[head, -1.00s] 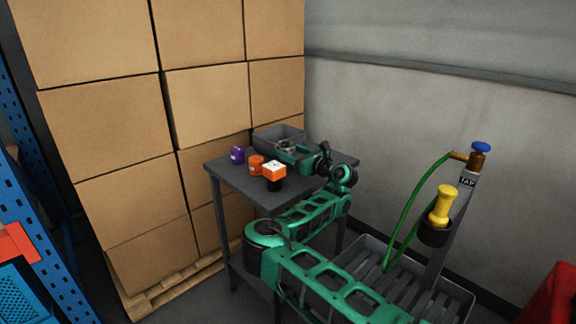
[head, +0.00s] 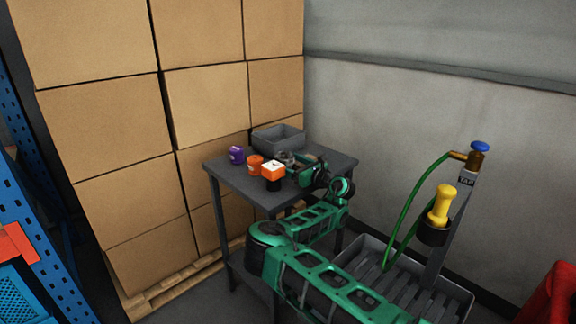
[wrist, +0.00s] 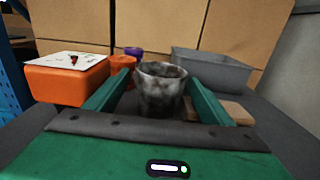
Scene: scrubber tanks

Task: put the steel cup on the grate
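The steel cup (wrist: 160,90) is a dull, stained grey cup standing upright on the dark table (head: 320,190); it shows small in the head view (head: 286,158). My gripper (head: 298,164) is low over the table beside the cup. In the wrist view my two green fingers (wrist: 160,88) reach along both sides of the cup, apart, with narrow gaps showing. The fingertips' exact contact is hard to see. The slatted grate (head: 400,287) lies in a grey basin under the tap at lower right, partly hidden by my arm.
An orange-topped box (head: 273,170), an orange can (head: 255,165) and a purple can (head: 236,155) stand left of the cup. A grey bin (head: 279,138) is behind it. Stacked cartons (head: 110,120) wall the left.

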